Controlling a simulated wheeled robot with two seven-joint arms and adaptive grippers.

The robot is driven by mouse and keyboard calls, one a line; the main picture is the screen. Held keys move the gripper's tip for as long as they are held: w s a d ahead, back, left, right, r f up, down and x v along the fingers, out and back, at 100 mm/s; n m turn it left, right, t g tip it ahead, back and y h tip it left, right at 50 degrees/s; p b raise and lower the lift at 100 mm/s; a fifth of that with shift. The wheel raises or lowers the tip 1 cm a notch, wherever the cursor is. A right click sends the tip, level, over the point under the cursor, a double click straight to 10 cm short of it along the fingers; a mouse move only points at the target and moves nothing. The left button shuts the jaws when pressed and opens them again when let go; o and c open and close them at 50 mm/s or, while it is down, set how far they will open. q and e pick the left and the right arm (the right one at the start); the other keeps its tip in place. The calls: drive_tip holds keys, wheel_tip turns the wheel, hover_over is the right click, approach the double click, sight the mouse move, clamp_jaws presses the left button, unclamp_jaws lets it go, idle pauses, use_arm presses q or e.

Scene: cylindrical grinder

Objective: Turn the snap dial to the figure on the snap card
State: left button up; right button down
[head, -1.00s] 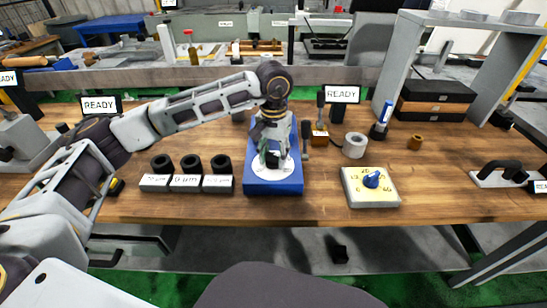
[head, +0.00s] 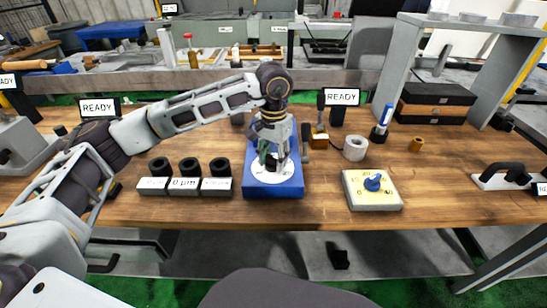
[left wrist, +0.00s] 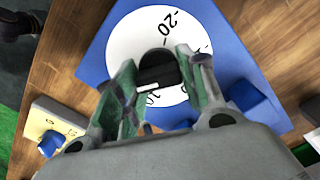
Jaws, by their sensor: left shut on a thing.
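A white round dial (head: 287,178) sits on a blue base (head: 273,190) at the middle of the table. In the left wrist view the dial face (left wrist: 130,38) shows "-20" and other figures, partly covered. A black knob (left wrist: 157,68) with a white bar stands at its centre. My left gripper (head: 271,160) is over the dial, its fingers (left wrist: 163,88) on either side of the knob, shut on it. A smaller yellow-faced dial (head: 357,198) with a blue knob (head: 373,182) sits to the right. I cannot tell which thing is the snap card. My right gripper is not in view.
Three grey blocks (head: 185,186) with black rings and white labels, the middle reading "0 µm", stand left of the blue base. Front table between the dials is clear.

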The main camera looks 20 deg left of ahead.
sight(274, 156)
use_arm(q)
drive_tip(key=o, duration=1)
drive_tip(key=shift+r, duration=0.1)
drive_tip(key=shift+r, duration=5.95)
